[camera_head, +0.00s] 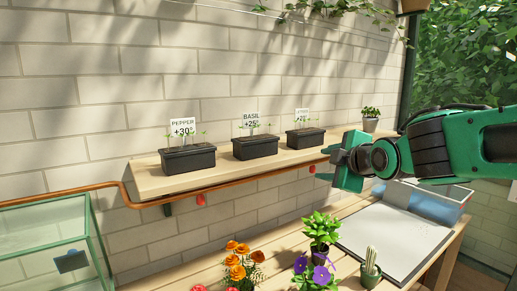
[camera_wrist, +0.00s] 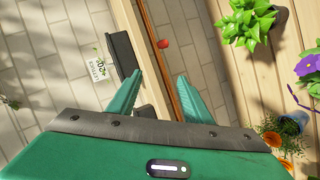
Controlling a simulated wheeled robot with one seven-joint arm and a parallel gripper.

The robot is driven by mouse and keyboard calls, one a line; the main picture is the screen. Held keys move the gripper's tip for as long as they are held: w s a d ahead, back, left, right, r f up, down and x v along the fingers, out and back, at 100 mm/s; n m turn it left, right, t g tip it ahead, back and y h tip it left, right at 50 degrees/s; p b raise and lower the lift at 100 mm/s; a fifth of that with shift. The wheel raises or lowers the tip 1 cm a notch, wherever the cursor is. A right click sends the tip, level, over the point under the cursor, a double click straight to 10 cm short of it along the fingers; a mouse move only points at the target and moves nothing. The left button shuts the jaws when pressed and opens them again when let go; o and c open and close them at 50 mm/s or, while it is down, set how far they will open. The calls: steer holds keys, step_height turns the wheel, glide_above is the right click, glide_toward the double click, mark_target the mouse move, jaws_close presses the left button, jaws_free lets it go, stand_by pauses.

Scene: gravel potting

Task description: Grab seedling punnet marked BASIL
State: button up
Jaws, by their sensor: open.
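The BASIL punnet (camera_head: 256,148) is a black tray with small seedlings and a white card reading BASIL +25°. It stands in the middle of the wooden wall shelf (camera_head: 150,182), between two similar punnets. My gripper (camera_head: 335,160) is open and empty, to the right of the shelf's punnets in the head view. In the wrist view my gripper (camera_wrist: 160,75) has both green fingers spread apart, with the shelf edge and copper pipe between and beyond them.
The PEPPER punnet (camera_head: 187,158) is at the left and the lettuce punnet (camera_head: 305,137) at the right, also in the wrist view (camera_wrist: 122,55). A copper pipe (camera_head: 240,180) runs along the shelf front. Flowerpots stand on the bench below. A small potted plant (camera_head: 370,122) is behind my gripper.

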mark_target(255, 120)
steer(key=w+a+r+n+t+y, duration=0.1)
steer(key=a+r+n+t+y, duration=0.35)
steer(key=a+r, duration=0.75)
steer(key=shift+w+a+f+n+g, duration=0.3)
steer(key=shift+w+a+f+n, duration=0.1)
steer(key=shift+w+a, duration=1)
steer(key=shift+w+a+f+n+g, duration=0.3)
steer(key=shift+w+a, duration=0.75)
steer(key=shift+w, duration=0.7)
steer(key=shift+w+a+f+n+g, duration=0.25)
steer(key=shift+w+a+f+n, duration=0.15)
steer(key=shift+w+a, duration=1)
steer(key=shift+w+d, duration=0.15)
steer(key=shift+d, duration=0.05)
jaws_close()
